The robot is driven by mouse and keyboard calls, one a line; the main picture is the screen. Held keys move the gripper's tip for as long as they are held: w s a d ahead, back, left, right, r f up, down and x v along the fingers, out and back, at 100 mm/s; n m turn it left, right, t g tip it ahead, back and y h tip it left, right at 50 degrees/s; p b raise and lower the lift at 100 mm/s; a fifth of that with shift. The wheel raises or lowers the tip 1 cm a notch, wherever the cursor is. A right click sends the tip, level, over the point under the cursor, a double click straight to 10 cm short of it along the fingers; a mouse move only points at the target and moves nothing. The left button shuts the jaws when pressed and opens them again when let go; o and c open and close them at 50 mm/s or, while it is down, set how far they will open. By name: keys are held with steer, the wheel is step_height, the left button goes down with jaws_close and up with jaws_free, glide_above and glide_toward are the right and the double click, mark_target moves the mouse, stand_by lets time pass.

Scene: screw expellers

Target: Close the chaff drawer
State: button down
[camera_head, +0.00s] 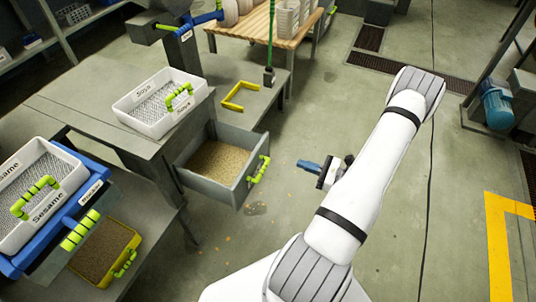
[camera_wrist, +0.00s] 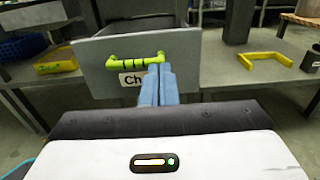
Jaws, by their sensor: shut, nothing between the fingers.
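The chaff drawer (camera_head: 207,186) is a grey drawer pulled out from under the bench in the head view, with brown chaff inside. Its green handle (camera_head: 258,169) is on the front panel. In the wrist view the drawer front (camera_wrist: 190,68) faces me, with the green handle (camera_wrist: 138,62) and a label partly covered by my fingers, reading "Ch". My gripper (camera_head: 301,163) is shut and empty, to the right of the drawer in the head view. In the wrist view its blue fingertips (camera_wrist: 159,68) overlap the right end of the handle; I cannot tell whether they touch it.
A white Soya tray (camera_head: 145,118) stands on the bench above the drawer. A Sesame tray (camera_head: 15,232) and a yellow bin (camera_head: 128,237) are at the left. A yellow bracket (camera_head: 228,100) lies on the bench behind.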

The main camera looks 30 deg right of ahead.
mark_target(259, 149)
steer(key=b+x, duration=0.1)
steer(key=x, duration=1.2)
steer(key=shift+w+a, duration=0.1)
steer(key=shift+a, duration=0.05)
